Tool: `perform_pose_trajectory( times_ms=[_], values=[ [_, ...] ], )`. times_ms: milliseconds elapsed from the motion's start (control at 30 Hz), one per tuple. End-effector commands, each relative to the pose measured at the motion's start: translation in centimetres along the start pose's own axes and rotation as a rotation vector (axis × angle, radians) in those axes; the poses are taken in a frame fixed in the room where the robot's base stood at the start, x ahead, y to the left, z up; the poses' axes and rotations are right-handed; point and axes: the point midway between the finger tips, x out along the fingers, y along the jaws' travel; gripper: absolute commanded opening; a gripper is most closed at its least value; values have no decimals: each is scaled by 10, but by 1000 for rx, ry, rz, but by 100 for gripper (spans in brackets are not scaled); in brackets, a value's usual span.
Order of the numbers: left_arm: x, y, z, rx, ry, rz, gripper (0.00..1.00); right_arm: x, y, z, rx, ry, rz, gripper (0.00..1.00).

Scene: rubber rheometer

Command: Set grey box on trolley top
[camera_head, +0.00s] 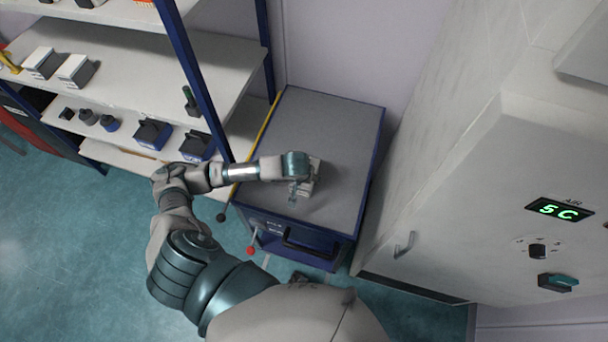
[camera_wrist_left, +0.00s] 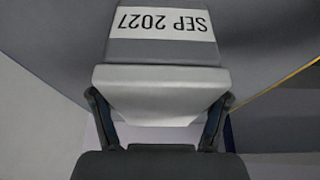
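The trolley (camera_head: 335,125) has a flat grey top with dark blue edges and stands between the shelves and the tall white cabinet. My left gripper (camera_head: 300,190) is over the front middle of that top. In the left wrist view the grey box (camera_wrist_left: 160,90) sits between the two fingers (camera_wrist_left: 160,110), which press on its sides. A white label reading "SEP 2027" shows on it. The box also shows in the head view (camera_head: 315,178), partly hidden by my gripper. It is at or just above the top; I cannot tell if it touches. My right gripper is out of view.
The shelf rack (camera_head: 190,70) with blue posts stands left of the trolley and holds white boxes (camera_head: 75,70) and dark items. The white cabinet (camera_head: 470,170) with a green display is close on the right. The trolley top is otherwise clear.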

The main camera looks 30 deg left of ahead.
Motion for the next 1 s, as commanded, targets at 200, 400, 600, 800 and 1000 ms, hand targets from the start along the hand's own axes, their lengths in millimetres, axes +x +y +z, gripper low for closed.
perform_pose_trajectory(
  times_ms=[200, 400, 600, 800, 1000],
  values=[
    [0, 0, 0, 0, 0, 0, 99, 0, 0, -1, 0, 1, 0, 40],
    [0, 0, 0, -1, 0, 0, 99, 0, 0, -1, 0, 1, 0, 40],
    [-20, 0, -2, 0, 4, 1, 99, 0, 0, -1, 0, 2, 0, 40],
    [-66, 0, -2, 0, 6, 2, 99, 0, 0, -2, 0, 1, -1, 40],
    [-103, 0, -1, 0, 4, 1, 99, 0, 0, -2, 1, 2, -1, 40]
  ],
)
